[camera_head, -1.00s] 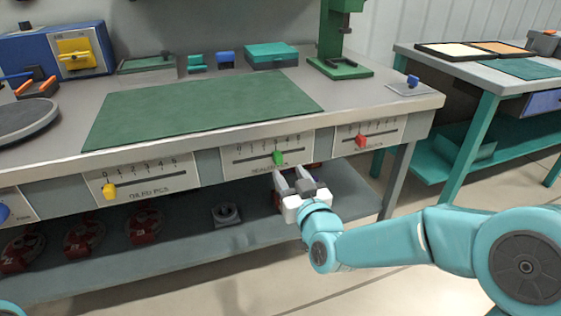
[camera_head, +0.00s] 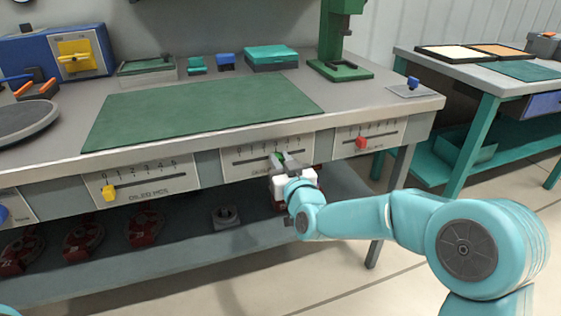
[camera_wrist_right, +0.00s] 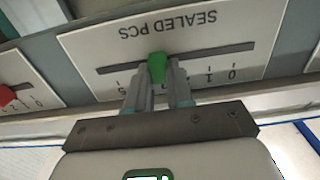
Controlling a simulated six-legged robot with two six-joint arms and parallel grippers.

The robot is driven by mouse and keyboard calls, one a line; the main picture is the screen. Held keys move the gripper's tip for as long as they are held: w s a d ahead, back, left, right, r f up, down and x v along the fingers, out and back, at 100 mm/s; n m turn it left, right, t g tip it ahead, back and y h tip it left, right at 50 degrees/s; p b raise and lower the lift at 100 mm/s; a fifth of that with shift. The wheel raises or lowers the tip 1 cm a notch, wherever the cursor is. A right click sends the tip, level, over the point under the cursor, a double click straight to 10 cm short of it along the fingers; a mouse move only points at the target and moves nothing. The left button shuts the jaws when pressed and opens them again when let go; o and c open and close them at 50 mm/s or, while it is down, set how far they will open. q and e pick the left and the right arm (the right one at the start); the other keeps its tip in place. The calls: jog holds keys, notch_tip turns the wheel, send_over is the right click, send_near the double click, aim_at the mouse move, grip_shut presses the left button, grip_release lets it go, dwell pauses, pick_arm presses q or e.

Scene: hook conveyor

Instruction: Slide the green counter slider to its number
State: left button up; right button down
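The green slider (camera_head: 279,157) sits in the slot of the middle counter panel (camera_head: 236,171) on the front of the bench. In the right wrist view, the upside-down panel reads SEALED PCS, with a scale from 0 to 5. There the green slider (camera_wrist_right: 157,67) stands right of the slot's middle in the head view's sense, around 3; the fingers hide the numbers by it. My right gripper (camera_head: 283,163) is at the panel. In the wrist view its fingers (camera_wrist_right: 158,80) are drawn in closely on both sides of the slider. My left gripper is out of view.
A yellow slider (camera_head: 109,192) is on the left panel near 0. A red slider (camera_head: 361,143) is on the right panel near 1. The bench top's front edge overhangs the panels. Red parts (camera_head: 146,226) lie on the lower shelf (camera_head: 190,250).

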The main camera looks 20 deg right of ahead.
aim_at(239, 160)
jog(key=a, duration=0.9)
jog(key=shift+s+a, duration=0.15)
jog(key=shift+r, duration=0.1)
jog(key=c, duration=1)
grip_release()
jog(key=shift+a, duration=0.2)
jog(key=shift+d, duration=0.1)
jog(key=s+p, duration=0.1)
jog(key=s, duration=1.5)
jog(key=shift+s+d+p, duration=0.2)
jog(key=shift+d+p, duration=0.1)
jog(key=shift+d, duration=0.05)
